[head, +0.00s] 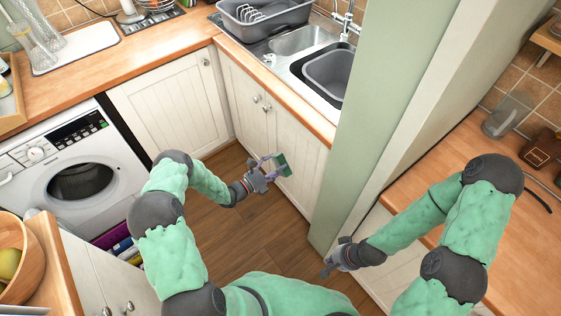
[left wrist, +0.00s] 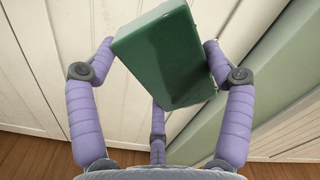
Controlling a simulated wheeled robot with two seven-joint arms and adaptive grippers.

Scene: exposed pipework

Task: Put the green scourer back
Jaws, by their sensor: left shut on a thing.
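The green scourer (head: 283,164) is a small dark green block, held in my left gripper (head: 266,168) in front of the white cupboard doors below the sink. In the left wrist view the scourer (left wrist: 168,55) is tilted between the purple fingers of the left gripper (left wrist: 160,70), which are shut on it. My right gripper (head: 335,262) hangs low by the foot of the green wall end at the right. Its fingers are too small and dark to tell open from shut.
The grey sink basin (head: 326,74) and a grey dish rack (head: 264,16) are on the wooden worktop (head: 140,68) above the cupboards. A washing machine (head: 75,165) stands at left. The green wall end (head: 370,110) stands right of the sink. The wooden floor (head: 262,235) between is clear.

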